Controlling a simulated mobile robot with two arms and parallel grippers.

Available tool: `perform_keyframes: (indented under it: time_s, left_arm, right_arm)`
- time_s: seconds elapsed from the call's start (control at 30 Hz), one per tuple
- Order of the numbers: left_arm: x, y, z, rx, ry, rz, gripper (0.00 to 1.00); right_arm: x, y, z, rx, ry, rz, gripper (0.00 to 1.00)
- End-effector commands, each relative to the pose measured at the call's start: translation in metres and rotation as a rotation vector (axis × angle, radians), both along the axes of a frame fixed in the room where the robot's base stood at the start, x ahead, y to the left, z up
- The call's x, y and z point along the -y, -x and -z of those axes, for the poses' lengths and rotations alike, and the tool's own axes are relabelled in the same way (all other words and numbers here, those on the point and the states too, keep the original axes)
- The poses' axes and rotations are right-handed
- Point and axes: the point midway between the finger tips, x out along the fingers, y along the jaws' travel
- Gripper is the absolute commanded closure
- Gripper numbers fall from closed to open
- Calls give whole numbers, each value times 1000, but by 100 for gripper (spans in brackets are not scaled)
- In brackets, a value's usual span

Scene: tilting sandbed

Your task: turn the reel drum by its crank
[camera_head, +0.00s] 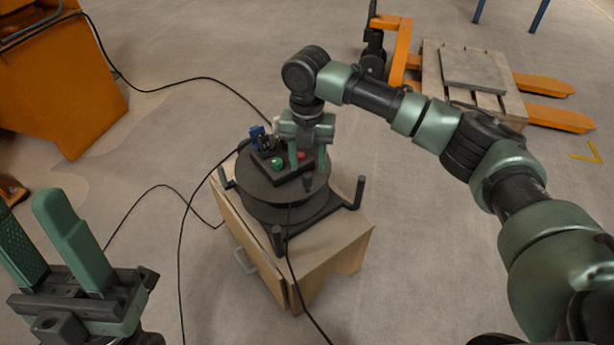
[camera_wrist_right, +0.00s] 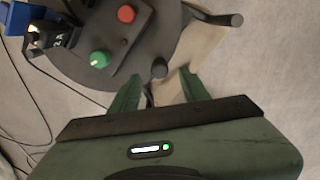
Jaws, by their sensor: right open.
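The reel drum (camera_head: 258,188) is a dark, flat round drum on a dark stand on top of a small wooden cabinet. A short dark upright post, which looks like the crank handle (camera_wrist_right: 159,69), shows in the right wrist view just beyond the fingertips. In the head view it is hard to pick out below my fingers. My right gripper (camera_head: 308,160) points down over the drum's right side; its fingers (camera_wrist_right: 158,82) are open and apart, with nothing between them. My left gripper (camera_head: 28,205) is at the lower left, away from the drum, with its fingers apart and empty.
A control box with a green knob (camera_wrist_right: 97,60) and a red button (camera_wrist_right: 126,14) sits over the drum. The wooden cabinet (camera_head: 320,262) has stand posts around its top. Black cables run over the floor. An orange machine (camera_head: 60,95) and a pallet (camera_head: 470,75) stand behind.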

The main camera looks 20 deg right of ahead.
Motion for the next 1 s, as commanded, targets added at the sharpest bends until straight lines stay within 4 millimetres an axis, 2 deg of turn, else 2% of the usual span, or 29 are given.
perform_keyframes:
  time_s: [0.1, 0.3, 0.67, 0.7, 0.87, 1.0]
  left_arm:
    - [-2, 8, 11, 40, 14, 2, 53]
    - [-2, 10, 20, 49, 15, 3, 53]
    - [-2, 10, 21, 47, 15, 3, 53]
    - [-2, 10, 21, 47, 15, 3, 53]
    - [-2, 10, 21, 47, 15, 3, 53]
    - [-2, 9, 21, 46, 15, 4, 53]
  right_arm:
    - [1, 1, 26, -2, 1, 1, 54]
    - [1, 0, 49, 0, 0, 0, 54]
    - [1, 0, 54, 0, 0, 0, 54]
    - [1, 0, 54, 0, 0, 0, 57]
    - [1, 0, 54, 0, 0, 0, 100]
    - [1, 1, 54, 0, 0, 0, 100]
